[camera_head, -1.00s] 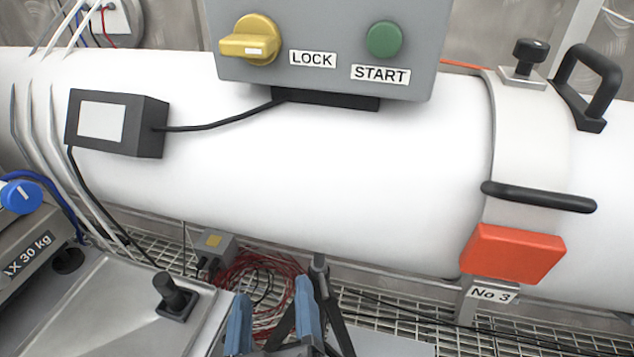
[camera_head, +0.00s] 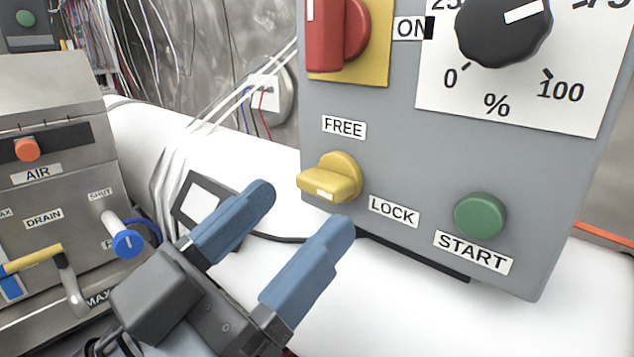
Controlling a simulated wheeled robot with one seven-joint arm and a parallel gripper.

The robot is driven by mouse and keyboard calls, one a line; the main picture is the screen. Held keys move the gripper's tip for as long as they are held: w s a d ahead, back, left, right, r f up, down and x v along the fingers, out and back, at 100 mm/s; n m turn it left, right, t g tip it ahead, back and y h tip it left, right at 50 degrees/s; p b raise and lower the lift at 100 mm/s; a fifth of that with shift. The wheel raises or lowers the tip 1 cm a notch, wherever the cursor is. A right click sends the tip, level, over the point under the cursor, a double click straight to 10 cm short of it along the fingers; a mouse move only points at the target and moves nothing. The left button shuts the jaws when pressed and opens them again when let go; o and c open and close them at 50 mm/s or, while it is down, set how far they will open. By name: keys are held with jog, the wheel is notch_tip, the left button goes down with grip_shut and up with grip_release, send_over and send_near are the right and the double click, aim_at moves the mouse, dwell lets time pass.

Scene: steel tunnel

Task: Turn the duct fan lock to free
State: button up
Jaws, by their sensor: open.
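The duct fan lock is a yellow knob (camera_head: 331,178) on the lower left of a grey control box (camera_head: 390,130). A FREE label (camera_head: 344,127) is above it and a LOCK label (camera_head: 393,211) is to its lower right. The knob's handle looks roughly sideways, its white-marked end toward the viewer; which label it points to I cannot tell for sure. My gripper (camera_head: 300,208) has blue fingers, is open and empty, and is in front of the box, below and left of the knob. It appears apart from the knob.
The same box carries a green START button (camera_head: 480,216), a red switch (camera_head: 338,35) on a yellow plate and a black percent dial (camera_head: 503,28). A steel panel (camera_head: 55,180) with valves stands at left. The white duct (camera_head: 400,310) runs below the box.

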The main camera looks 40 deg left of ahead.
aim_at(315, 193)
jog(key=shift+p+x, duration=0.35)
jog(key=shift+x, duration=1.45)
jog(key=c, duration=1.1)
jog(key=shift+o, duration=0.2)
